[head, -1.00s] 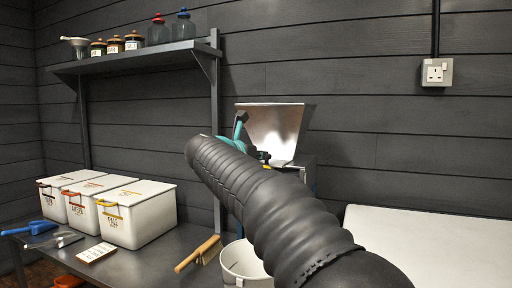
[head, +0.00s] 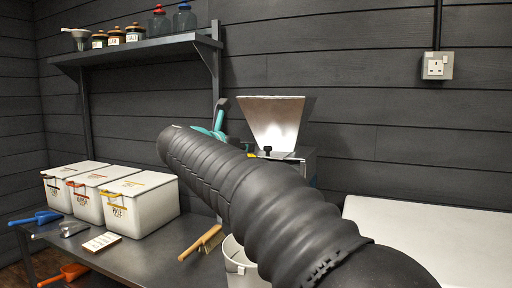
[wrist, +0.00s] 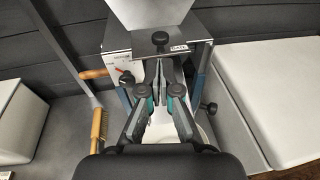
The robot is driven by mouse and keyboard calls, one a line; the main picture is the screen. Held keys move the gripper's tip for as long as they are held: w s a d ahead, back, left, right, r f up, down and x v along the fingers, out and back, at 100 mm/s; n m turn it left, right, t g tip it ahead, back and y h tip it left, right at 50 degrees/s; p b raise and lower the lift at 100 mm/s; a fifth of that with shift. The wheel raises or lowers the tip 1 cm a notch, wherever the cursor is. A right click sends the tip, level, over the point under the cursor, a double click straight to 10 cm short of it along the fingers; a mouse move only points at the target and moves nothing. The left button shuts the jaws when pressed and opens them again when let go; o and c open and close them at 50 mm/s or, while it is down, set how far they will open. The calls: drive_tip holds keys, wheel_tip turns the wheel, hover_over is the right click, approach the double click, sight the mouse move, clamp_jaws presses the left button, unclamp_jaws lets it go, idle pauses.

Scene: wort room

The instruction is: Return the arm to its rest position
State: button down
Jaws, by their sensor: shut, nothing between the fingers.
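My arm, in a ribbed black sleeve, crosses the middle of the head view from the lower right. My gripper (wrist: 160,72) shows in the wrist view with its teal-and-grey fingers together and nothing between them. In the head view only a teal part of it shows behind the arm's far end. In the wrist view the fingers point toward the front of a metal mill with a hopper, and I cannot tell the gap.
The mill's hopper (head: 272,122) stands against the wall behind my arm. A white bucket (head: 238,262) is partly hidden below. Several lidded white bins (head: 140,208), scoops and a brush (head: 203,243) lie on the bench at left. A pale chest (head: 430,235) fills the right.

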drive_tip(key=s+a+m, duration=0.2)
drive_tip(key=s+a, duration=0.2)
drive_tip(key=s, duration=0.1)
drive_tip(key=s+d+f+m+g+y, duration=0.1)
drive_tip(key=s+f+m+g+y, duration=0.15)
drive_tip(key=f+m, duration=0.45)
drive_tip(key=s+d+f+m+g+y, duration=0.1)
drive_tip(key=s+f+m+g+y, duration=0.15)
drive_tip(key=f, duration=0.85)
drive_tip(key=s+d+f+m+g+y, duration=0.1)
drive_tip(key=s+d+f+m, duration=0.3)
drive_tip(key=s, duration=0.5)
drive_tip(key=s+d+f+m+g+y, duration=0.1)
drive_tip(key=s+d+f+m, duration=0.3)
drive_tip(key=s+d+m, duration=0.4)
drive_tip(key=s+d+f+m+g, duration=0.1)
drive_tip(key=s+d+f+m, duration=0.4)
drive_tip(key=s+d, duration=0.4)
drive_tip(key=shift+s+d+m+y, duration=0.4)
drive_tip(key=shift+d+m, duration=0.45)
drive_tip(key=shift+d, duration=0.4)
